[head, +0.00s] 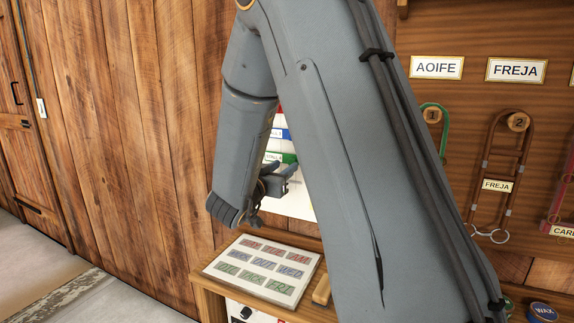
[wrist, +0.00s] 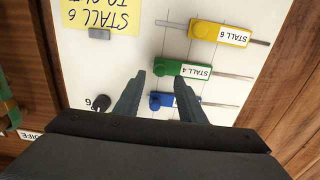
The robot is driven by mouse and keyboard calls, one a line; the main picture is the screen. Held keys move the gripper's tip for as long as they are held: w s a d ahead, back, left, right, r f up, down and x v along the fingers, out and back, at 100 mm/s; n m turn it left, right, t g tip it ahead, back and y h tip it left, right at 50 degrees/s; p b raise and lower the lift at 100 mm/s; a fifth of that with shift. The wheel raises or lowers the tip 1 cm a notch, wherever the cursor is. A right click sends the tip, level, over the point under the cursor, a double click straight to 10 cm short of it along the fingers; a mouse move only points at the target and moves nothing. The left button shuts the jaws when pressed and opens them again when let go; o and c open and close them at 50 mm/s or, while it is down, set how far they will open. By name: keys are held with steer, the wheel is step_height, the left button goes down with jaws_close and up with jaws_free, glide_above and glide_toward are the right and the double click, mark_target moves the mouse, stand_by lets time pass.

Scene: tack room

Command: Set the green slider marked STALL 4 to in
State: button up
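The green slider marked STALL 4 (wrist: 172,68) is on a white board (wrist: 130,52), shown upside down in the wrist view. Its bare slot runs out to its right there. My gripper (wrist: 158,80) is open, its two fingers pointing at the board with a gap between them. The fingertips are close to the green slider's left part; I cannot tell whether they touch it. In the head view my gripper (head: 282,174) is in front of the board, and the green slider (head: 288,158) shows just above it, partly hidden by my arm.
A yellow slider marked STALL 6 (wrist: 207,29) and a blue slider (wrist: 163,100) flank the green one; a finger partly covers the blue one. A yellow note (wrist: 100,12) and black knob (wrist: 101,103) are on the board. A sign panel (head: 252,262) lies below.

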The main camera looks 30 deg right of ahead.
mark_target(291, 162)
steer(key=shift+x, duration=1.8)
jaws_close()
